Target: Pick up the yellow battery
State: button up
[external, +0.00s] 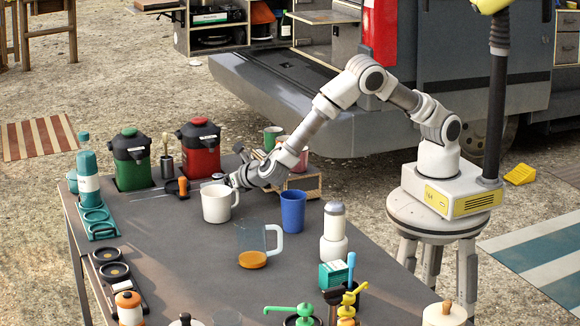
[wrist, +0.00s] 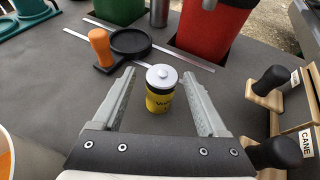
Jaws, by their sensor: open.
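The yellow battery (wrist: 160,100) is a short upright cylinder with a pale round cap, standing on the dark table in the wrist view. My gripper (wrist: 158,74) is open, with one grey finger on each side of the battery. Gaps show between the battery and both fingers, so nothing is gripped. In the external view my gripper (external: 228,181) is low over the table, just behind the white mug (external: 216,206). The battery's yellow body is hidden there by the mug and gripper.
Beyond the battery are a black ring-shaped holder (wrist: 131,41), an orange-handled tool (wrist: 100,45), a red canister (wrist: 211,27) and a green canister (wrist: 119,8). A wooden rack with black handles (wrist: 274,83) stands close on the right. A blue cup (external: 293,210) stands nearer the front.

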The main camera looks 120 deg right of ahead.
jog(key=x, duration=0.2)
jog(key=shift+w+d, duration=0.15)
jog(key=shift+d, duration=0.25)
jog(key=shift+r, duration=0.1)
grip_shut()
